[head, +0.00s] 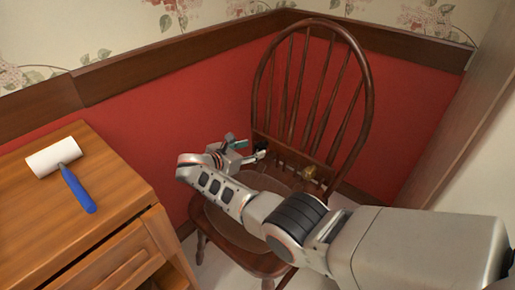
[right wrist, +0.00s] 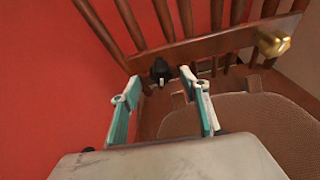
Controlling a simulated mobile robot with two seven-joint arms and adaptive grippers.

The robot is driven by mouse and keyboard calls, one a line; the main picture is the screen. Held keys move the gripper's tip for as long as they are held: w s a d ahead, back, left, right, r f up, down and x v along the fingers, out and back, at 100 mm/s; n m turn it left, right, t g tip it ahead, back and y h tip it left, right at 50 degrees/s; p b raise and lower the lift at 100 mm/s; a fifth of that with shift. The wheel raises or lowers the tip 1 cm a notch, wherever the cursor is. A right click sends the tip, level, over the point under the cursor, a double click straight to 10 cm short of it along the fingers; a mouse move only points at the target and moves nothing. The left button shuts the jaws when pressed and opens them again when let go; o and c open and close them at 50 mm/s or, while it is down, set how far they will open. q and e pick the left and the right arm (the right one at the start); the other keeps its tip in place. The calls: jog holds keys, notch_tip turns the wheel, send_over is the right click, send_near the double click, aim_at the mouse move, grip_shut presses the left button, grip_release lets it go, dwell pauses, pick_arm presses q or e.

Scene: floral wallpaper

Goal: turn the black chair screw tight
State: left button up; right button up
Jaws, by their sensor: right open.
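The wooden chair (head: 368,95) stands in the corner with its spindle back against the red wall. The black chair screw (right wrist: 160,70) sits low on the chair back, at the left end of the lower rail, in the right wrist view. A brass-coloured knob or screw (right wrist: 273,44) is on the same rail to the right; it also shows in the head view (head: 309,173). My right gripper (right wrist: 163,88) is open, its teal-lined fingers spread on either side of the black screw's line of sight, apparently short of it. In the head view my right gripper (head: 243,151) is over the seat. My left gripper is not in view.
A lint roller with a blue handle (head: 77,190) lies on top. Red walls with dark wood trim close in behind the chair.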

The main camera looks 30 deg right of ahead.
aim_at(258, 149)
jog(key=x, duration=0.2)
jog(key=f+b+x, duration=0.1)
jog(key=x, duration=0.1)
jog(key=shift+s, duration=0.1)
jog(key=shift+w+d+f, duration=0.1)
jog(key=shift+w+d, duration=0.2)
jog(key=shift+d, duration=0.35)
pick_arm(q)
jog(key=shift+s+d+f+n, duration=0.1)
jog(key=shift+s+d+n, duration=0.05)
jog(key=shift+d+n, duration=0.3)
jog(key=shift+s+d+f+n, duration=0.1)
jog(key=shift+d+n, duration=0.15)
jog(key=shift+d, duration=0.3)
pick_arm(e)
jog(key=c, duration=1.1)
